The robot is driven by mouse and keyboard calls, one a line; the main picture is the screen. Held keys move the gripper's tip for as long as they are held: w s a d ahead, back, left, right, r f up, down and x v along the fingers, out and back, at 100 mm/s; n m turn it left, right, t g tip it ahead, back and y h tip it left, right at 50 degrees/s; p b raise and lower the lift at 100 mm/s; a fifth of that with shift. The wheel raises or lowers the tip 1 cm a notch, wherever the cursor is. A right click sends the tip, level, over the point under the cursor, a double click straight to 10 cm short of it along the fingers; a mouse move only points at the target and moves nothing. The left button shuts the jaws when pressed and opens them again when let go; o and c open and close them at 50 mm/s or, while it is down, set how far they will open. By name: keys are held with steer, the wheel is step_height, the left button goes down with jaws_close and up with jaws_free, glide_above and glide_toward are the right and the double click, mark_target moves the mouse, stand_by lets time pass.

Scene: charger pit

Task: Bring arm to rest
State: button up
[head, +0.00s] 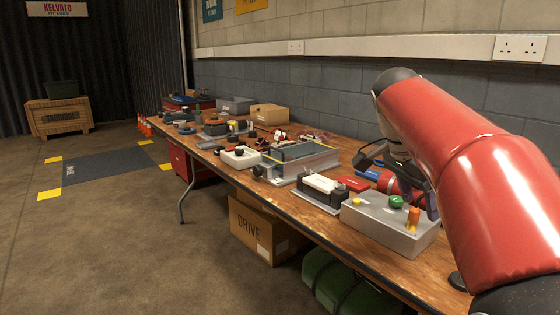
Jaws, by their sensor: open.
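My red arm reaches in from the right and bends down over the near part of a long wooden workbench (420,270). My gripper (398,178) hangs over the bench, dark and partly hidden behind my own arm. Its jaws are open, and I see nothing held between them. Below it stands a grey box (375,232) with a green knob (396,201), a yellow button and an orange upright piece on top. Red and blue items (385,181) lie behind the gripper, partly covered. I cannot tell the gap between the gripper and these things.
A white-topped black device (323,186) and a grey metal unit (305,166) stand left of the grey box. The bench's far end is cluttered. Beneath it are a DRIVE carton (258,232) and a green bag (340,288).

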steer(key=s+a+f+n+t+y, duration=0.2)
steer(key=s+a+f+n, duration=0.3)
steer(key=s+f+n, duration=0.2)
steer(key=s+a+f+n+t+y, duration=0.2)
steer(key=s+a+f+n, duration=0.3)
steer(key=s+f+n, duration=0.3)
steer(key=s+f, duration=0.3)
steer(key=s, duration=0.1)
steer(key=shift+f, duration=0.15)
